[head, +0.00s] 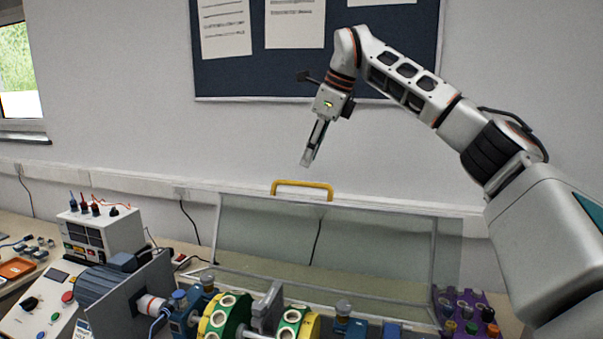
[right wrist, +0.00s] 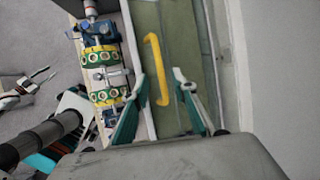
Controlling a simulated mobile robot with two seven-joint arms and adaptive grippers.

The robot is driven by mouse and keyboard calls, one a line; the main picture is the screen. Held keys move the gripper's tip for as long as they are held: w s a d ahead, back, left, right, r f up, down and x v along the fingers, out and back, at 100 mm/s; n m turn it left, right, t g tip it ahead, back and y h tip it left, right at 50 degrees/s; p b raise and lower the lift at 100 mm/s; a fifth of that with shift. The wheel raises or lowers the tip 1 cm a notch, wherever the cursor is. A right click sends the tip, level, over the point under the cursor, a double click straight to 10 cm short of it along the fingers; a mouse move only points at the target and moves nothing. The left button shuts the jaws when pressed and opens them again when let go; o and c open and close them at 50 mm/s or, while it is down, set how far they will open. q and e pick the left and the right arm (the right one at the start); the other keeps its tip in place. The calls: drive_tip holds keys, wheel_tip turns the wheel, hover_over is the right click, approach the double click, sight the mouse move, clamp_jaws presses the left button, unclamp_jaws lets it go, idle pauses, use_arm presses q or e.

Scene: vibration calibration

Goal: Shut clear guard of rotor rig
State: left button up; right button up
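The clear guard (head: 330,240) of the rotor rig stands raised, its panel upright behind the rotor (head: 225,317). A yellow handle (head: 302,184) sits on its top edge. In the head view my right gripper (head: 307,160) points down just above the handle, apart from it. In the right wrist view the open fingers of my right gripper (right wrist: 160,108) spread either side of the line of the yellow handle (right wrist: 158,70), with nothing between the tips. What looks like my left gripper (right wrist: 35,85) shows small at the left of the wrist view; its opening is unclear.
A white power supply (head: 100,230) with leads and a control box (head: 40,305) stand left of the rig. A purple holder (head: 468,312) is at the right. The wall with a dark pinboard (head: 270,75) is close behind the guard.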

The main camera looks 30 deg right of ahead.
sight(301, 183)
drive_tip(key=shift+x, duration=3.4)
drive_tip(key=shift+a, duration=0.1)
clamp_jaws()
